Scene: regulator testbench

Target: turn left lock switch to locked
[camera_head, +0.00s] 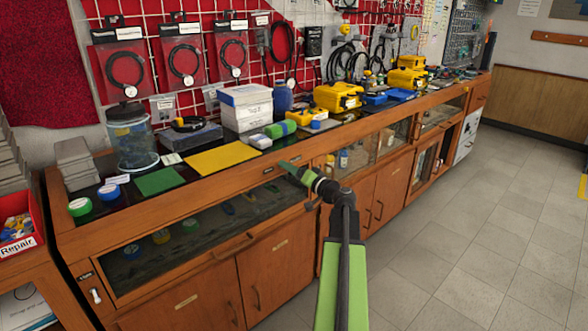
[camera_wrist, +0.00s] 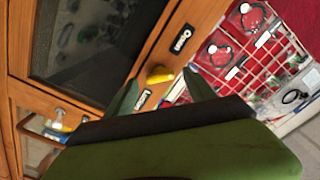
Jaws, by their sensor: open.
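My gripper (camera_wrist: 158,82) is open, its two green fingers spread apart in the wrist view. A yellow switch knob (camera_wrist: 160,75) on the cabinet's wooden front rail appears between and just ahead of the fingertips. I cannot tell whether they touch it. A dark label reading "Open" (camera_wrist: 181,39) sits on one side of the knob, and another label (camera_wrist: 143,98), too small to read, on the other. In the head view my gripper (camera_head: 289,167) is at the counter's front rail, beside a small dark label (camera_head: 267,170); the knob cannot be made out there.
The wooden counter (camera_head: 215,187) holds a yellow mat (camera_head: 222,158), white boxes (camera_head: 246,108) and yellow cases (camera_head: 338,97). Below are a glass-fronted drawer (camera_head: 200,222) and cabinet doors. A white lever (camera_head: 97,295) is at the cabinet's lower left. The floor at right is clear.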

